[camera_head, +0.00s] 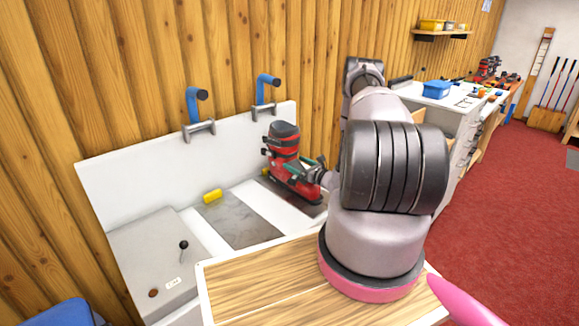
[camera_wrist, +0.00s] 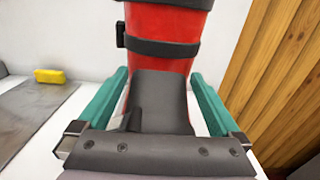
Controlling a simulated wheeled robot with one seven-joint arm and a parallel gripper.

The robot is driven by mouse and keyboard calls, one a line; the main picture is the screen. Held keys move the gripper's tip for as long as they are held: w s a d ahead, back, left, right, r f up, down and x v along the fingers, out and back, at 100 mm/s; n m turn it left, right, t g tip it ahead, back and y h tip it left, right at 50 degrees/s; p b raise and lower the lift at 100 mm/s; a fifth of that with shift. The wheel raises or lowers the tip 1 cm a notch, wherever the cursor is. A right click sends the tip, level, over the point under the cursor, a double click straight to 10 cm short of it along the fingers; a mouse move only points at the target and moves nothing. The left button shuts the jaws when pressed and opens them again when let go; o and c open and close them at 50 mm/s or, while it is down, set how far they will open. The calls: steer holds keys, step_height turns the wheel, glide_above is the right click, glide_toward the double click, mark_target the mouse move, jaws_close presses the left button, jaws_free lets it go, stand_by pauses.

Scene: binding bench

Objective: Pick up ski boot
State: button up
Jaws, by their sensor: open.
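The ski boot (camera_head: 286,160) is red with a black cuff top, black straps and a dark sole. It stands upright on the right dark plate of the white bench, in front of the backboard. In the wrist view the red boot (camera_wrist: 165,35) fills the upper middle, with a dark grey part below it. My gripper (camera_head: 305,172) is at the boot's right side in the head view. In the wrist view its green fingers (camera_wrist: 160,90) are open, one on each side of the boot. I cannot tell whether they touch it. The boot's toe end is partly hidden.
The white bench (camera_head: 130,240) has a second dark plate (camera_head: 230,218) and a yellow block (camera_head: 212,196), also in the wrist view (camera_wrist: 49,76). Blue-handled clamps (camera_head: 196,105) rise from the backboard. A lever (camera_head: 183,248) stands at left. A wooden top (camera_head: 260,285) lies in front.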

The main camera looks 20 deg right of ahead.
jaws_close()
steer(key=shift+w+r, duration=0.1)
